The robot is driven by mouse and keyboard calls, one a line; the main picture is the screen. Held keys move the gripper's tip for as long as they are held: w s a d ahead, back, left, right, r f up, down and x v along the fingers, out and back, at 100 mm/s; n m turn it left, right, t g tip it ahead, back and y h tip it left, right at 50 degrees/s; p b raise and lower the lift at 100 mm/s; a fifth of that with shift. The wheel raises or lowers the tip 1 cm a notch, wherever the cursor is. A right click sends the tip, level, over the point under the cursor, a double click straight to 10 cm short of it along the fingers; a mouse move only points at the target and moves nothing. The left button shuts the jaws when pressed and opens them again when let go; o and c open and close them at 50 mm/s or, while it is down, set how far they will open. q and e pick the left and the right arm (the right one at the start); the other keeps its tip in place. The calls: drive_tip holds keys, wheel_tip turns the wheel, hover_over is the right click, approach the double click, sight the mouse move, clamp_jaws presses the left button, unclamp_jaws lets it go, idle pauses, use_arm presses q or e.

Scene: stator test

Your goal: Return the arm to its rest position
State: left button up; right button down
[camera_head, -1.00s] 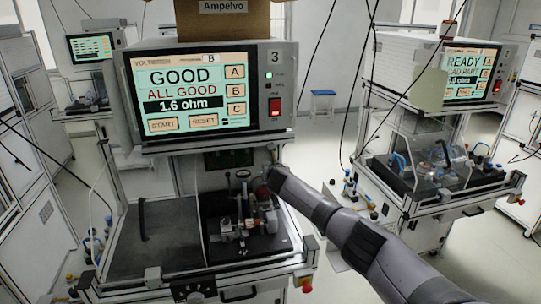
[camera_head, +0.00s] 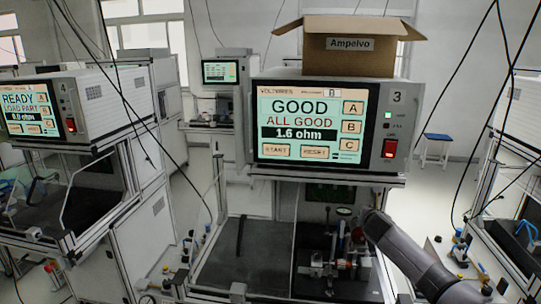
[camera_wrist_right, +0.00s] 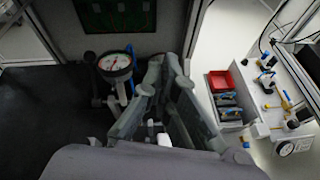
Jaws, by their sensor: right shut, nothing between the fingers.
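My right arm (camera_head: 410,255) comes in from the lower right in the head view and reaches into test station 3. My right gripper (camera_wrist_right: 150,95) shows in the right wrist view with its fingers together and nothing between them. It is beside a dial gauge (camera_wrist_right: 116,64) inside the station. In the head view the arm's end covers part of the fixture (camera_head: 335,262), and the gripper's fingers cannot be made out there. The station's screen (camera_head: 312,125) reads GOOD, ALL GOOD, 1.6 ohm. My left gripper is not in view.
An open cardboard box (camera_head: 345,48) marked Ampelvo stands on the tester. Station 4 (camera_head: 40,115) is at the left. In the wrist view, a red bin (camera_wrist_right: 220,82) and a white surface with tools (camera_wrist_right: 270,95) lie to the right. Thin cables hang at both sides.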

drive_tip(key=s+a+f+m+g+y, duration=0.2)
drive_tip(key=s+a+f+m, duration=0.3)
drive_tip(key=s+a+f, duration=0.6)
drive_tip(key=s+a+f+m+g+y, duration=0.2)
drive_tip(key=s+a+f+m, duration=0.6)
drive_tip(key=s, duration=0.5)
drive_tip(key=s+d+r+m+g, duration=0.1)
drive_tip(key=s+m+g, duration=0.2)
drive_tip(key=s+m, duration=0.9)
drive_tip(key=s+d+m+g, duration=0.1)
drive_tip(key=s+m+g, duration=0.15)
drive_tip(key=s, duration=1.85)
wheel_tip(320, 180, down, 32)
drive_tip(key=s+f+g+b, duration=0.1)
drive_tip(key=b, duration=0.4)
drive_tip(key=s+d+f+g+b, duration=0.1)
drive_tip(key=s+f+b, duration=0.3)
drive_tip(key=s+f, duration=1.2)
wheel_tip(320, 180, down, 3)
drive_tip(key=shift+s+d+r, duration=0.1)
drive_tip(key=shift+s+d, duration=0.1)
drive_tip(key=shift+d, duration=0.5)
